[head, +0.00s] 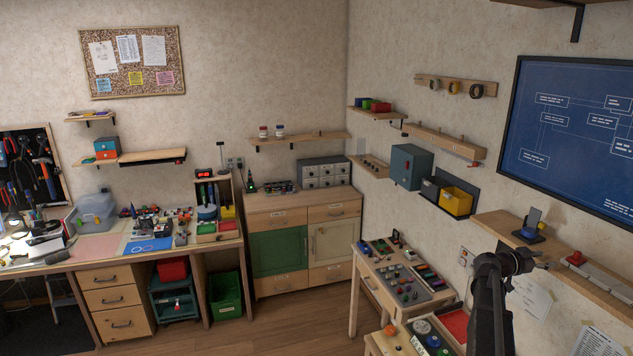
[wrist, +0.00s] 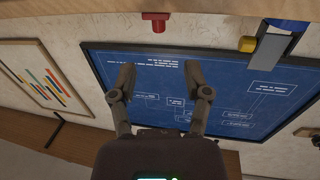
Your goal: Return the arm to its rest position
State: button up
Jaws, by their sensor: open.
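My arm shows at the lower right of the head view, rising in front of the right wall. My gripper (head: 541,264) is small there, at the wall shelf (head: 489,218). In the wrist view my gripper (wrist: 159,76) has its two fingers spread apart, with nothing between them. Behind the fingers is the blueprint board (wrist: 235,90), which also hangs on the right wall in the head view (head: 570,125). A blue and grey stand with a yellow part (head: 530,230) is on the shelf, close to my gripper. I cannot tell the exact gap.
A red piece (head: 577,258) and pale blocks lie farther along the shelf. A side table (head: 358,292) with small parts stands below, left of my arm. A yellow bin (head: 457,201) and grey-blue cabinet (head: 411,167) are on the wall. The wood floor (head: 300,315) is clear.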

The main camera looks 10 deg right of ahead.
jog(key=a+f+n+t+y+b, duration=0.1)
jog(key=a+f+n+y+b, duration=0.3)
jog(key=a+f, duration=0.85)
jog(key=a+f+n+t+y+b, duration=0.1)
jog(key=a+f+n+y+b, duration=0.35)
jog(key=a+f, duration=0.8)
jog(key=s+a+f+n+y+b, duration=0.2)
jog(key=s+a+f+n+y, duration=0.1)
jog(key=a, duration=0.8)
jog(key=s+a+f+n+g+y+b, duration=0.1)
jog(key=s+a+f+n+y+b, duration=0.2)
jog(key=a, duration=0.8)
jog(key=s+a+f+n+y+b, duration=0.2)
jog(key=s+a+f+n+y, duration=0.1)
jog(key=a, duration=0.8)
jog(key=shift+s+a+f+n, duration=0.2)
jog(key=shift+s+n, duration=0.05)
jog(key=shift+n, duration=0.2)
jog(key=shift+y, duration=0.25)
